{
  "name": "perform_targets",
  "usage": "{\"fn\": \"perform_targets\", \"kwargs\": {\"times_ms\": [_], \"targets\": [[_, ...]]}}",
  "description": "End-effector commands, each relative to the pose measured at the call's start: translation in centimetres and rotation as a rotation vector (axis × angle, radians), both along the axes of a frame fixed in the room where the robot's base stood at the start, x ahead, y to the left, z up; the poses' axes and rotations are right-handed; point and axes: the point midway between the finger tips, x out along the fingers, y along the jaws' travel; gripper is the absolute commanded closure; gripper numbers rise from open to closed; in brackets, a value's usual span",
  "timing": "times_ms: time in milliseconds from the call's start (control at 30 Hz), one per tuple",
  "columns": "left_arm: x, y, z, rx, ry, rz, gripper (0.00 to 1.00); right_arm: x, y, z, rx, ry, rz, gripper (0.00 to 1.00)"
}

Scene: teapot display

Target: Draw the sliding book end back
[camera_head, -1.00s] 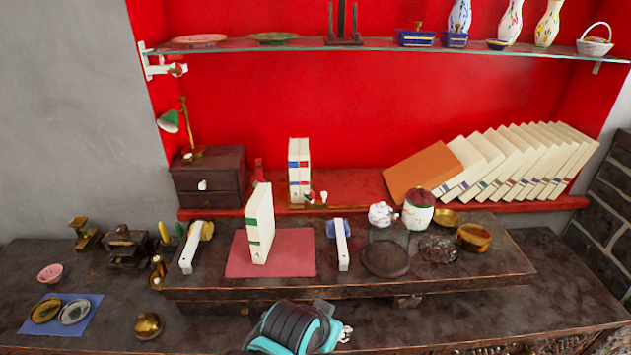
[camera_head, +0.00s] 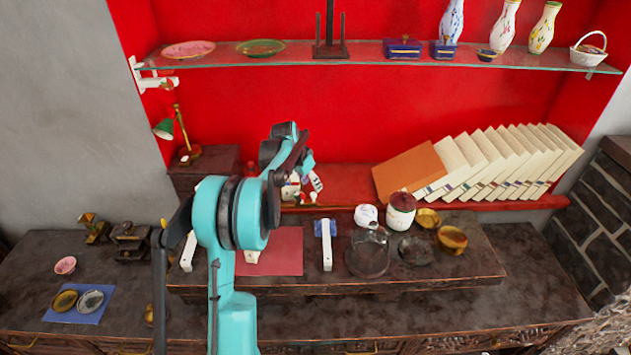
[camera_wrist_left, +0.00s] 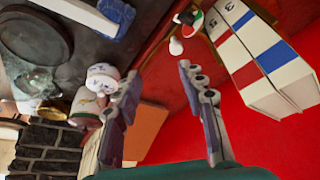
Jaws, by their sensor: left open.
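Pale books with blue and red bands (camera_wrist_left: 262,60) stand on the red shelf, large at the upper right of the wrist view. I cannot tell which part slides. My left gripper (camera_wrist_left: 160,74) is open and empty, its fingers apart and pointing toward the rail beside the books. In the head view my left arm hides much of the books and the gripper's fingertips. My right gripper is not in view.
A row of leaning pale books (camera_head: 500,160) and an orange book (camera_head: 408,172) fill the shelf's right. A glass shelf (camera_head: 370,60) with vases hangs above. A lidded jar (camera_head: 401,212) and a glass dome (camera_head: 368,252) stand on the lower platform. A red mat (camera_head: 285,250) lies in front.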

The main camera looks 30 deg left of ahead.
Motion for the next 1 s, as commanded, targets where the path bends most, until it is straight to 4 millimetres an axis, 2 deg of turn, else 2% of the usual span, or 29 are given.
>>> {"fn": "perform_targets", "kwargs": {"times_ms": [33,100,233,700,1000], "targets": [[0.5,1.2,-0.3,-0.003,0.004,-0.005,0.59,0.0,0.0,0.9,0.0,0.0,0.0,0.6],[1.0,2.3,-1.1,-0.006,0.007,-0.014,0.59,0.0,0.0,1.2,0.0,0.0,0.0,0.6],[1.4,3.1,-2.1,-0.008,0.008,-0.024,0.59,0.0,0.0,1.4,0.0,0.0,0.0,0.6],[3.9,2.6,-8.4,-0.008,0.009,-0.024,0.59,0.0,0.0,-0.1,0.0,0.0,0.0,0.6],[4.3,2.5,-9.2,-0.008,0.009,-0.024,0.59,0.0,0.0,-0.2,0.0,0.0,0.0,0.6]]}}
